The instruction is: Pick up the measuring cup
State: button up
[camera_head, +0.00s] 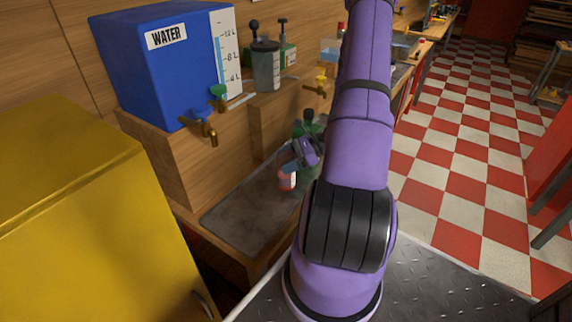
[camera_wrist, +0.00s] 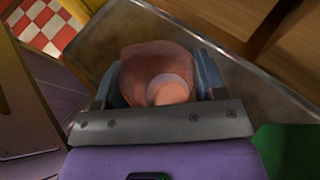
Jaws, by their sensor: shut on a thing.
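The measuring cup appears as a reddish, round, cup-like vessel (camera_wrist: 135,60) in the wrist view, with a paler round inside. It sits between the two grey-blue fingers of my gripper (camera_wrist: 158,80), which are shut on it. In the head view, the red and whitish vessel (camera_head: 287,181) shows just below my gripper (camera_head: 293,164), over the grey metal basin (camera_head: 232,215). My arm and gripper hide part of it. I cannot tell whether its base touches the basin.
A blue water tank (camera_head: 160,75) with brass taps (camera_head: 207,128) stands on a wooden ledge at the left. A grey-lidded container (camera_head: 265,68) is behind. A dark green bottle (camera_head: 309,125) stands close behind my gripper. A yellow box (camera_head: 80,200) fills the lower left.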

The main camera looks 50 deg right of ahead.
notch_tip(320, 180, up, 2)
jog(key=shift+r, duration=0.1)
jog(key=s+r, duration=0.1)
jog(key=s, duration=1.4)
jog(key=shift+s+d+r, duration=0.1)
jog(key=shift+s+r, duration=0.05)
jog(key=shift+r, duration=0.75)
jog(key=shift+s+d+r, duration=0.1)
jog(key=shift+s+r, duration=0.1)
jog(key=shift+r, duration=0.7)
jog(key=shift+s+d+r, duration=0.1)
jog(key=shift+s+r, duration=0.05)
jog(key=shift+r, duration=0.75)
jog(key=a, duration=0.6)
jog(key=d, duration=0.6)
